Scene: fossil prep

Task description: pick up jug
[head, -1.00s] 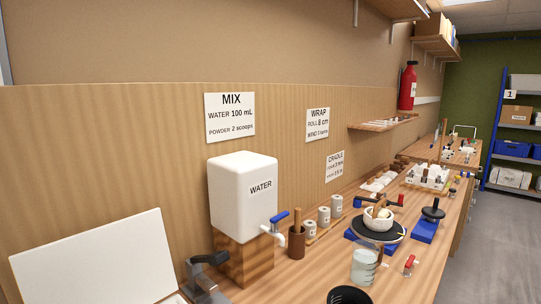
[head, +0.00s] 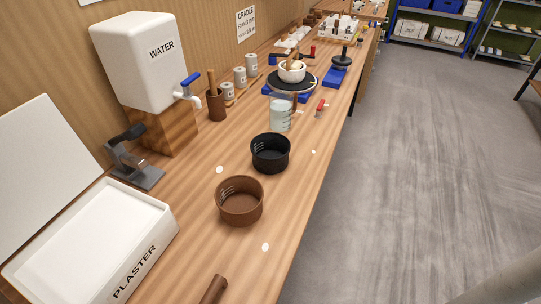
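The jug (head: 280,117) is a clear, pale cup-shaped vessel standing upright on the wooden bench. It is near the bench's right edge, behind the black bowl and in front of the round dark turntable. A brownish upright part shows at its right side, perhaps its handle. I cannot tell how full it is. My gripper is not in view, so its state does not show.
A black bowl (head: 270,153) and brown bowl (head: 239,201) stand in front of the jug. A white water tank (head: 140,65) with a blue-levered tap is left. A plaster box (head: 110,235) is front left. A red-handled tool (head: 321,107) lies right. Floor (head: 410,170) is clear.

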